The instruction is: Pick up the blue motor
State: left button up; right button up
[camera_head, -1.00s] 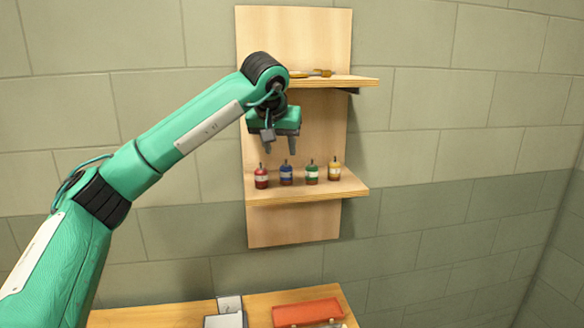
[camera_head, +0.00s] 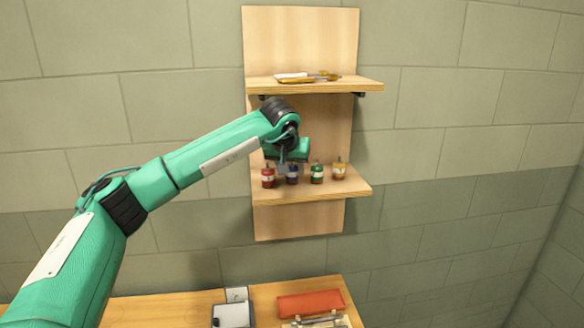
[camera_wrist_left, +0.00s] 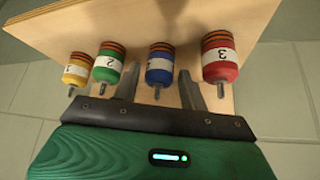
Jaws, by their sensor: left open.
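The blue motor (camera_head: 292,175) stands on the lower wall shelf, second from the left, between a red motor (camera_head: 268,177) and a green motor (camera_head: 317,174). My left gripper (camera_head: 293,168) is open over the blue motor, and its fingers partly cover it in the head view. In the left wrist view, the blue motor (camera_wrist_left: 160,67) with its white label lies between and beyond the two fingertips of my left gripper (camera_wrist_left: 158,82). The red motor (camera_wrist_left: 220,58) is close outside one finger, and the green motor (camera_wrist_left: 108,63) is close outside the other. My right gripper is not in view.
A yellow motor (camera_head: 339,168) stands at the right end of the lower shelf (camera_head: 335,187). The upper shelf (camera_head: 362,84) above the arm holds tools. A wooden table (camera_head: 180,310) below carries a red case (camera_head: 310,304) and a grey box (camera_head: 232,315).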

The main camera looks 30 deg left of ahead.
pick_arm(q)
jog(key=shift+x, duration=0.9)
jog(key=shift+s, duration=0.1)
jog(key=shift+c, duration=0.2)
jog(key=c, duration=0.8)
jog(key=shift+o, duration=0.2)
